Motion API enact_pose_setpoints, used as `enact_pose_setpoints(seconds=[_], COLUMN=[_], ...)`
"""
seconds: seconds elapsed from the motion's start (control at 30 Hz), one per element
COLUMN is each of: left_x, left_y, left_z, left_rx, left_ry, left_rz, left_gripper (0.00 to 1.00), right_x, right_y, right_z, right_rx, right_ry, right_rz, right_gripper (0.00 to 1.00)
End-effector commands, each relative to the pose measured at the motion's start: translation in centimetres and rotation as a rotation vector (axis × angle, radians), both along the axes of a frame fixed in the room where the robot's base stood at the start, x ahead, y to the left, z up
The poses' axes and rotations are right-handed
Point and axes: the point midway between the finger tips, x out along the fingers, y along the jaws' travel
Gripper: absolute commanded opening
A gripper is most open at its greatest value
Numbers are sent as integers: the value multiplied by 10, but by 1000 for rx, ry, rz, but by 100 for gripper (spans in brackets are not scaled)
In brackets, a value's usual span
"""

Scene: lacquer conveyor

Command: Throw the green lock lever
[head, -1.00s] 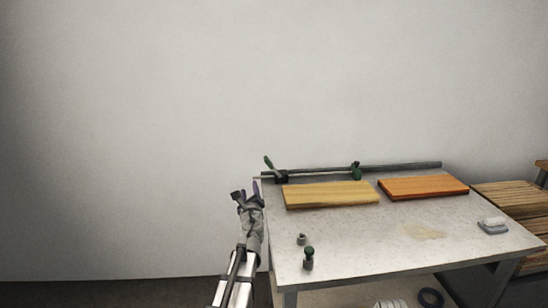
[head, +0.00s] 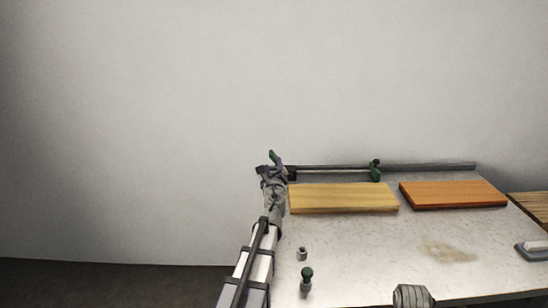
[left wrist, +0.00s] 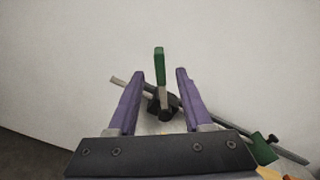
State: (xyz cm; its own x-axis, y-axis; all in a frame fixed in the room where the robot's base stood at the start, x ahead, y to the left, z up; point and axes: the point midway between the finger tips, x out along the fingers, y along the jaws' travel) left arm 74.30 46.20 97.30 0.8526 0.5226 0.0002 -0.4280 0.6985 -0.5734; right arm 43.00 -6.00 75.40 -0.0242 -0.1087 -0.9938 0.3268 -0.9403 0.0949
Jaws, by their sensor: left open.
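The green lock lever (head: 274,156) stands up at the left end of a dark rail (head: 330,168) at the back of the table. In the left wrist view the green lever handle (left wrist: 159,62) stands upright on a black pivot block (left wrist: 163,110). My left gripper (head: 268,171) is at the table's back left corner, overlapping the lever's base in the head view. In the left wrist view its open purple fingers (left wrist: 160,76) frame the lever, one on each side, with visible gaps. I cannot tell if the lever is as deep as the fingertips.
A second green part (head: 375,173) sits further right on the rail. A yellow board (head: 343,198) and an orange board (head: 453,194) lie before the rail. A green-topped peg (head: 306,281) and small metal piece (head: 302,254) stand near the front left.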

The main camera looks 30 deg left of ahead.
Motion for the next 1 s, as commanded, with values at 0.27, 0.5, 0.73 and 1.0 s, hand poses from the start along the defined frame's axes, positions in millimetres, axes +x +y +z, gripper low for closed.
enact_pose_setpoints(seconds=[0.27, 0.5, 0.73, 1.0], left_x=[35, 60, 60, 60], left_y=[22, 37, 37, 37], left_z=[0, 0, 0, 0], left_rx=[0, 0, 0, 0], left_ry=[0, 0, 0, 0], left_rz=[1, 1, 0, 0], left_gripper=[50, 50, 50, 25], right_x=[0, 0, 0, 0], right_y=[0, 0, 0, 0], right_z=[0, 0, 0, 0], right_rx=[0, 0, 0, 0], right_ry=[0, 0, 0, 0], right_rz=[0, 0, 0, 0], right_gripper=[50, 50, 50, 50])
